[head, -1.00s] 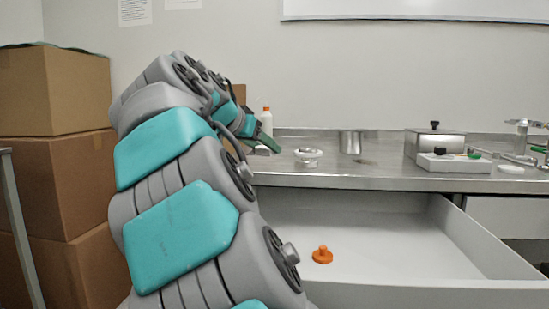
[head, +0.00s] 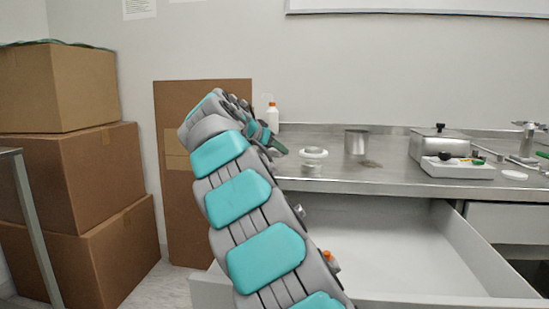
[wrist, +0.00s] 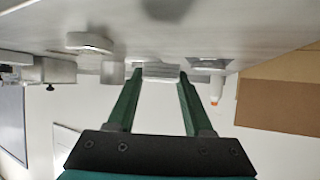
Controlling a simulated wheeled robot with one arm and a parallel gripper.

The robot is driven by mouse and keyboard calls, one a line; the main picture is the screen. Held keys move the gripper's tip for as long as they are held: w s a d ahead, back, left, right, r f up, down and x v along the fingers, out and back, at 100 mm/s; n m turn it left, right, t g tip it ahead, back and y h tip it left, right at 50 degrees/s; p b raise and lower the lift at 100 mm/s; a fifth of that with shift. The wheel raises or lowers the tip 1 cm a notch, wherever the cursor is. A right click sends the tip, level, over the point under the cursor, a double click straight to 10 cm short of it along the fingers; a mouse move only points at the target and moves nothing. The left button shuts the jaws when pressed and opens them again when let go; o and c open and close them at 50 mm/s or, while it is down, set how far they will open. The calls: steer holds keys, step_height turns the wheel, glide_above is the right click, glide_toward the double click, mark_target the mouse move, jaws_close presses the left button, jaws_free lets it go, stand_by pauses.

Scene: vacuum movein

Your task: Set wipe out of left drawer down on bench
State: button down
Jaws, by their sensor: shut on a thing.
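My gripper (head: 277,146) is above the left end of the steel bench (head: 390,181) in the head view. In the wrist view its two green fingers (wrist: 160,78) are shut on a pale grey-white wipe (wrist: 160,70), which spans between the fingertips. The wipe appears close to the bench surface (wrist: 220,25); I cannot tell whether it touches. In the head view the wipe is too small to make out. The left drawer (head: 400,240) stands open below the bench, with an orange knobbed piece (head: 329,259) in it, partly hidden by my arm.
A white ring-shaped piece (head: 313,153), a steel cup (head: 356,142), a white tray (head: 457,168) and a steel box (head: 438,144) stand on the bench. A white bottle (head: 272,117) is behind my gripper. Cardboard boxes (head: 75,170) are stacked at left. The bench front between ring and tray is clear.

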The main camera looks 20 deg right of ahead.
steer(key=shift+f+b, duration=0.55)
steer(key=shift+f, duration=0.85)
steer(key=shift+f, duration=0.15)
steer(key=shift+c, duration=1.5)
jaws_free()
steer(key=shift+a+r, duration=0.1)
steer(key=shift+r, duration=0.2)
steer(key=v, duration=1.1)
steer(key=shift+s+a+r, duration=0.15)
steer(key=shift+s+a, duration=0.1)
steer(key=shift+a, duration=0.05)
